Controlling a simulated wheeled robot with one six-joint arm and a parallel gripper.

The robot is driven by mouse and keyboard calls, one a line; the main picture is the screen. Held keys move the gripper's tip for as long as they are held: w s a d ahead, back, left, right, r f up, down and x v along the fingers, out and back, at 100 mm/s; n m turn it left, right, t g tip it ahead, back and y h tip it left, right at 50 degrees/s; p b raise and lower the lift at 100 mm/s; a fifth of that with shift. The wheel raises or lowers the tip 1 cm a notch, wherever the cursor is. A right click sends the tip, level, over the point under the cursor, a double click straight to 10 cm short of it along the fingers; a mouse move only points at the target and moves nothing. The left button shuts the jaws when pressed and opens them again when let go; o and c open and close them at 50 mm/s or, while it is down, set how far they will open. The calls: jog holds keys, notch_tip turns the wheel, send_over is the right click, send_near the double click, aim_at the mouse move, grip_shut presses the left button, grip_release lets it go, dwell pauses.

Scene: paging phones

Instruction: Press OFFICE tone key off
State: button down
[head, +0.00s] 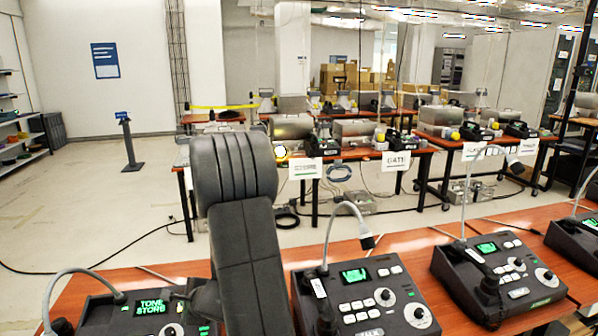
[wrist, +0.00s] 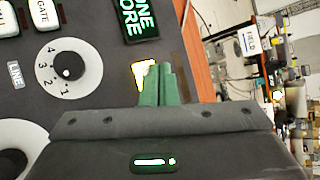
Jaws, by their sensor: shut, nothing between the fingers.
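A dark paging phone (head: 100,318) stands at the lower left of the head view. Its green display (head: 152,306) reads TONE STORE; part of this display also shows in the wrist view (wrist: 140,20). A lit yellow-white key (wrist: 141,74) sits beside the display, partly covered by my fingers. No OFFICE label is readable on it. My gripper (wrist: 157,68) has green fingertips closed together with nothing between them. The tips are at or just over the lit key; I cannot tell whether they touch it. In the head view my arm hides part of the phone.
A numbered dial (wrist: 68,73) and a GATE key (wrist: 44,15) lie on the panel left of my fingers. More phones (head: 365,295) (head: 500,270) with gooseneck microphones stand rightward on the wooden table (head: 400,248). Farther tables carry metal boxes and signs.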

jog(key=shift+f, duration=0.15)
dwell(0.3)
jog(key=shift+w+f+b, duration=0.1)
jog(key=shift+f+b, duration=0.2)
jog(key=shift+b, duration=0.4)
jog(key=shift+r, duration=0.5)
notch_tip(320, 180, up, 6)
jog(key=s+p, duration=0.1)
jog(key=p, duration=0.2)
jog(key=shift+s+d, duration=0.2)
jog(key=shift+s, duration=0.15)
jog(key=shift+f, duration=0.15)
